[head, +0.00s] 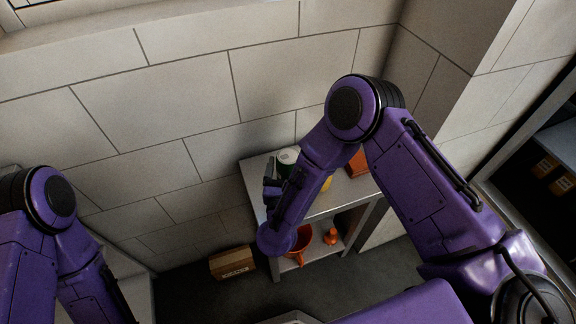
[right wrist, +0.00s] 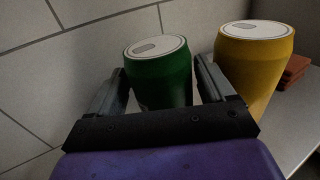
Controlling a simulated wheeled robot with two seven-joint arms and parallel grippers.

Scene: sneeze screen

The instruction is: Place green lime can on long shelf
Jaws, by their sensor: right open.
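The green can (right wrist: 163,75) stands upright in the right wrist view, with a pale top. My right gripper (right wrist: 160,88) is open, with one finger on each side of the can; I cannot tell whether either finger touches it. In the head view the green can (head: 286,161) stands on the top board of a grey shelf unit (head: 322,204), partly hidden by my right arm. My right gripper (head: 272,178) is there beside it. A left arm shows at the far left, but its gripper is not visible.
A yellow can (right wrist: 254,68) stands right of the green can, near my right finger. A reddish-orange block (head: 357,165) lies further right. An orange mug (head: 301,243) and a small orange item (head: 331,236) sit on the lower board. A cardboard box (head: 232,263) is on the floor.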

